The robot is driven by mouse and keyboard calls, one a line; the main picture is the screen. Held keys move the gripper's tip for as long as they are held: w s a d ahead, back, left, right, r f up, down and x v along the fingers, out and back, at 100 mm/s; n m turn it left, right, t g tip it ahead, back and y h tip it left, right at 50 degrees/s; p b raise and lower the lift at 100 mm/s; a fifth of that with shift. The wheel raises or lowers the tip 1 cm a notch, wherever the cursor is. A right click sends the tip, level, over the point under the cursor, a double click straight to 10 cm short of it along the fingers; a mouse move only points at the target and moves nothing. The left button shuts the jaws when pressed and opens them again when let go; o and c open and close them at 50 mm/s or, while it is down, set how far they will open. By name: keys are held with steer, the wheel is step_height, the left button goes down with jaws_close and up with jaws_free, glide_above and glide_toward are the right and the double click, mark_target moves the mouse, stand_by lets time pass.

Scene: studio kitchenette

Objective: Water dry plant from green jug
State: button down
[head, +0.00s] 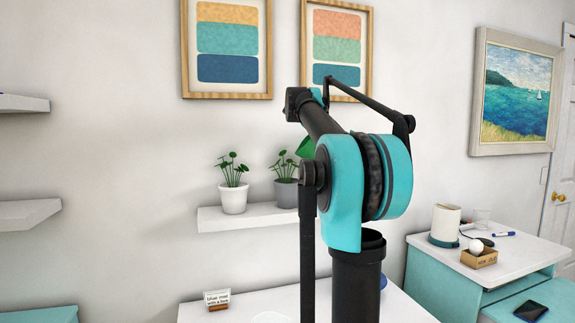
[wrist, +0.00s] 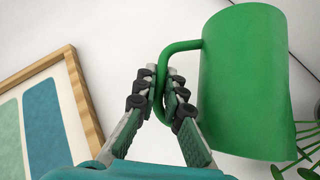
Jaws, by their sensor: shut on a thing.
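The green jug (wrist: 243,80) fills the right of the wrist view. My gripper (wrist: 160,82) is shut on its handle. In the head view only a small green part of the jug (head: 305,147) shows behind my arm, which hides my gripper. The jug is above the right end of a wall shelf; I cannot tell how far it is tilted. One plant in a white pot (head: 233,198) and one in a grey pot (head: 285,193) stand on the shelf. Both have green leaves; I cannot tell which is dry. Leaves (wrist: 308,150) show close below the jug in the wrist view.
The white wall shelf (head: 250,217) hangs above a white counter (head: 245,306) with a small sign (head: 217,299). Framed pictures (head: 227,48) hang above the plants. A side table (head: 500,250) at right holds a white-and-teal container (head: 445,224) and a small box (head: 479,257).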

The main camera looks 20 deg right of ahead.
steer(key=d+f+m+y+b, duration=0.1)
steer(key=d+f+m+y, duration=0.1)
steer(key=d+f+y, duration=0.2)
steer(key=d+f+m+y+b, duration=0.1)
steer(key=d+f+m+y, duration=0.1)
steer(key=f, duration=0.6)
steer(key=shift+s+d+f+g+y, duration=0.45)
steer(key=shift+d+y, duration=0.45)
steer(key=shift+d, duration=0.3)
